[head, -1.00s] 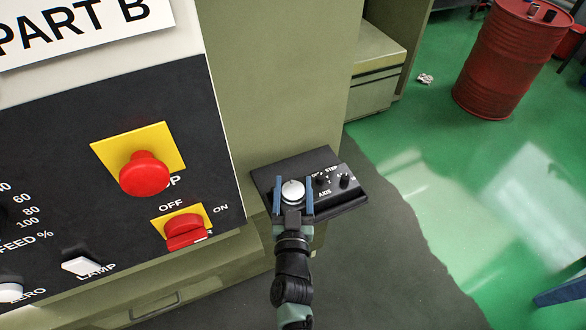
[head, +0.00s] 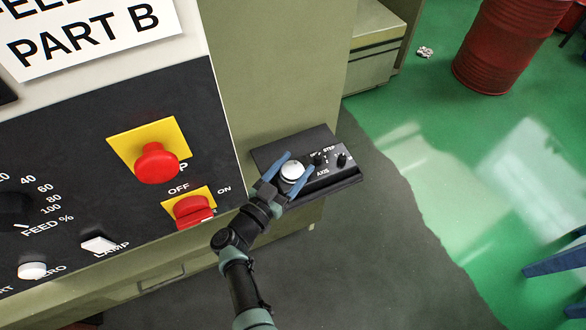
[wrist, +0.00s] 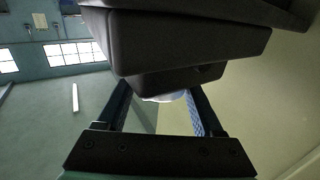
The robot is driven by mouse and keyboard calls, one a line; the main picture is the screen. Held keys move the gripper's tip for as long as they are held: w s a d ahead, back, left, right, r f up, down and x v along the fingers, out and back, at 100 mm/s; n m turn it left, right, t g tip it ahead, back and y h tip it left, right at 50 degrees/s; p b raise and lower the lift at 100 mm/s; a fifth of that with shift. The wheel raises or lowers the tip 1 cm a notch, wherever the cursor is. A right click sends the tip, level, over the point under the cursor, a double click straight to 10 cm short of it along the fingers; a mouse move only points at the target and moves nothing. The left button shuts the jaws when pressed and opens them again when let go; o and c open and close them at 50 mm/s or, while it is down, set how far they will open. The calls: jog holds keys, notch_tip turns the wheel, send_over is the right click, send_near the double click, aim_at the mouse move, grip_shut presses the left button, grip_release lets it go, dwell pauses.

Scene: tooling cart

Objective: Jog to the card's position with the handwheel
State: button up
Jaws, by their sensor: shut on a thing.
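The handwheel (head: 292,172) is a round white knob on a small black pendant box (head: 325,182) fixed to the machine's side. My gripper (head: 298,163) has its two blue fingers on either side of the knob and is shut on it. In the wrist view a pale sliver of the handwheel (wrist: 165,97) shows between the fingers, mostly hidden by the dark box. A white card (head: 95,38) at top left reads "PART B"; its upper line is cut off. No position number is visible on it.
The machine panel holds a red mushroom button (head: 156,163), a red OFF/ON switch (head: 193,209) and a lamp switch (head: 98,244), left of my arm. Two small black knobs, one by STEP (head: 318,158), sit right of the handwheel.

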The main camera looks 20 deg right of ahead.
jog(key=m+g+b, duration=0.1)
jog(key=m+g+h+b, duration=0.1)
jog(key=shift+w+a+f+g+h+b, duration=0.1)
jog(key=shift+f+g+h+b, duration=0.2)
jog(key=shift+f+g+b, duration=0.1)
jog(key=m+g+h+b, duration=0.1)
jog(key=m+g+b, duration=0.2)
jog(key=g+b, duration=0.2)
jog(key=shift+b, duration=1.15)
jog(key=m+g+b, duration=0.1)
jog(key=b, duration=0.2)
jog(key=m+g+b, duration=0.1)
jog(key=g+b, duration=0.1)
jog(key=b, duration=0.1)
jog(key=shift+s+r+m+g, duration=0.1)
jog(key=shift+s+m+g, duration=0.1)
jog(key=shift+m+g, duration=0.1)
jog(key=shift+r+m+g+b, duration=0.4)
jog(key=shift+g+b, duration=0.2)
jog(key=shift+b, duration=0.7)
jog(key=o, duration=1.4)
jog(key=shift+f, duration=0.1)
jog(key=shift+c, duration=0.2)
